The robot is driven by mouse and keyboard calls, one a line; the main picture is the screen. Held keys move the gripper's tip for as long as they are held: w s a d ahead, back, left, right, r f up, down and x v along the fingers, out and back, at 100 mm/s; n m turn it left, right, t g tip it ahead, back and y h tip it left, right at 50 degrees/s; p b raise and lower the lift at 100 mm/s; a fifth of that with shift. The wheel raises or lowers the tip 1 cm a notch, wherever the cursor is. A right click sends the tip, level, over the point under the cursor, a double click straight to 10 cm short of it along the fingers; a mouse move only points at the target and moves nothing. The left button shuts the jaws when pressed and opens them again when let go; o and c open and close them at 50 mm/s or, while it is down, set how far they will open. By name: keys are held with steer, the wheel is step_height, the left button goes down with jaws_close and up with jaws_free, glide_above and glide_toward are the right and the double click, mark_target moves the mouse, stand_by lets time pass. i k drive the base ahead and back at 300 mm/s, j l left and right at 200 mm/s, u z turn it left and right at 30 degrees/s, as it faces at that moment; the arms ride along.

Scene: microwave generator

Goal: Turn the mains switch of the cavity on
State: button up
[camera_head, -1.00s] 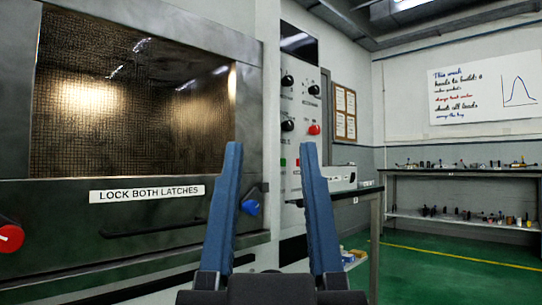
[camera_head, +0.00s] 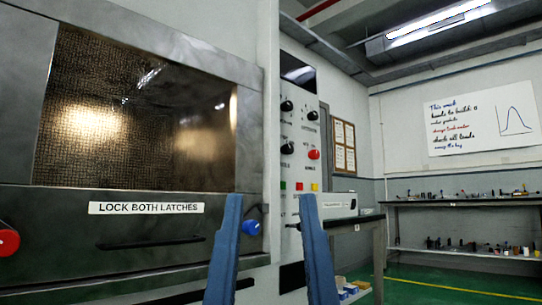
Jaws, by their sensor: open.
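The cavity (camera_head: 100,205) is a large grey metal cabinet on the left, with a mesh window. To its right is a pale control panel (camera_head: 301,160) with several black knobs, a red knob (camera_head: 314,154) and small green, red and yellow buttons. I cannot read which control is the mains switch. My gripper (camera_head: 266,202) is open and empty; its two blue fingers rise from the bottom edge, in front of the cavity's right edge and the panel's lower part. They cover part of the panel's lower area.
A red latch knob (camera_head: 8,240) and a blue latch knob (camera_head: 250,227) sit on the cavity front, beside a dark handle (camera_head: 150,242). A bench (camera_head: 360,219) stands right of the panel. Shelves (camera_head: 460,202) line the far wall. Green floor (camera_head: 440,283) is open at right.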

mark_target(314, 154)
steer(key=i, duration=1)
